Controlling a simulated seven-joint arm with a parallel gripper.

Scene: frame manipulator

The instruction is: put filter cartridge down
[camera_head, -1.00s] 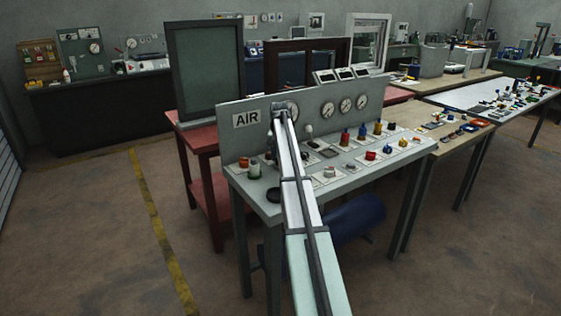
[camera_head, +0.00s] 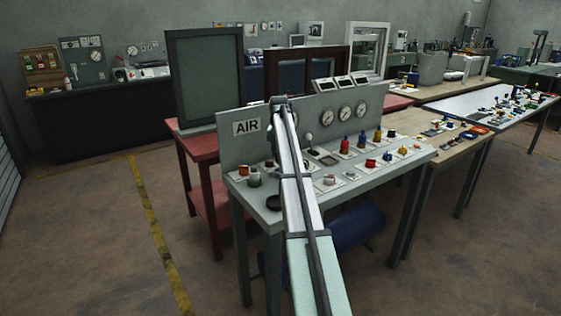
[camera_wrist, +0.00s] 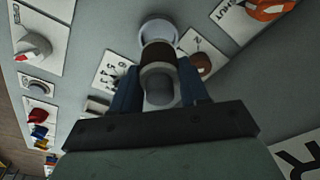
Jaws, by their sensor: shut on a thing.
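In the wrist view my gripper (camera_wrist: 160,85) has its two dark blue fingers closed on a short cylinder with a dark brown band and a grey end, which I take as the filter cartridge (camera_wrist: 157,57). A pale round piece (camera_wrist: 158,30) shows just beyond it; I cannot tell if it belongs to the cartridge or to the bench below. I cannot tell whether the cartridge touches the bench top. In the head view my arm hides the gripper and the cartridge. The grey bench (camera_head: 330,205) with the AIR panel stands beneath.
The AIR panel (camera_head: 246,128) rises along the bench's back. Several knobs and bottles crowd the bench's right half.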

